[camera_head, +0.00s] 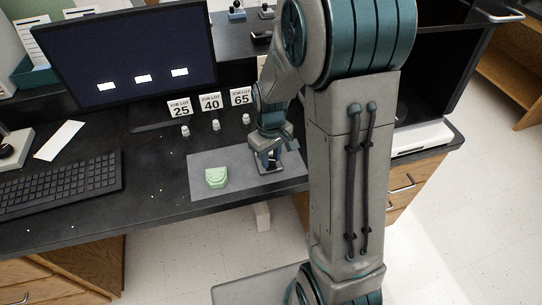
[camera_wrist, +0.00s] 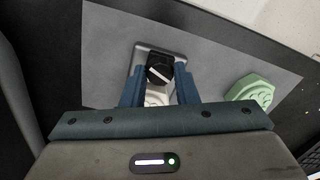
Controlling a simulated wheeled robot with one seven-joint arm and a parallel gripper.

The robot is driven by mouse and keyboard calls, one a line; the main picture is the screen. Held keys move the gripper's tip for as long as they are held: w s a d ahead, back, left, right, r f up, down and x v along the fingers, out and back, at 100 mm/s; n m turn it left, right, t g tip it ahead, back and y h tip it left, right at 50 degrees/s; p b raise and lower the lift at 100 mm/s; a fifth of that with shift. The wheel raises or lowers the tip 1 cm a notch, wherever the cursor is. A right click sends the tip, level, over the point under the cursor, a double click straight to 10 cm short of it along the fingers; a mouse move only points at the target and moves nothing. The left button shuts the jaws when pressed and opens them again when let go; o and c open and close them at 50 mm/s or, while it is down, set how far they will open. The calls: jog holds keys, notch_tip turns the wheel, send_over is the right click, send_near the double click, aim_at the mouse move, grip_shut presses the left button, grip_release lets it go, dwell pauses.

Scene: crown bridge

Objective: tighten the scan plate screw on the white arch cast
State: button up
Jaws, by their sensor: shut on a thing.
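The white arch cast (camera_wrist: 157,98) shows in the wrist view between my fingers, partly hidden by them and the palm. It is on a grey scan plate (camera_wrist: 142,55) with a pale rim. A round black screw knob (camera_wrist: 158,68) with a white line across it stands at the plate, between my fingertips. My gripper (camera_wrist: 160,72) is shut on this knob. The white line runs at a slant. In the head view my gripper (camera_head: 268,160) is down over the plate (camera_head: 270,168) at the mat's right part, and hides most of the cast.
A green arch cast (camera_wrist: 250,90) lies on the grey mat (camera_head: 235,192), in the head view left of my gripper (camera_head: 216,177). Behind the mat stand cards marked 25 (camera_head: 180,108), 40 (camera_head: 210,102) and 65 (camera_head: 241,97) with small white pieces. A keyboard (camera_head: 62,185) and monitor (camera_head: 130,55) are left.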

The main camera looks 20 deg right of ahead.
aim_at(271, 160)
jog(key=shift+m, duration=1.7)
jog(key=o, duration=1)
notch_tip(271, 160, up, 14)
jog(key=shift+p, duration=0.4)
jog(key=s+r+m+t+p, duration=0.1)
jog(key=s+r, duration=0.4)
jog(key=s, duration=1)
jog(key=shift+t+p, duration=0.9)
jog(key=shift+p, duration=0.35)
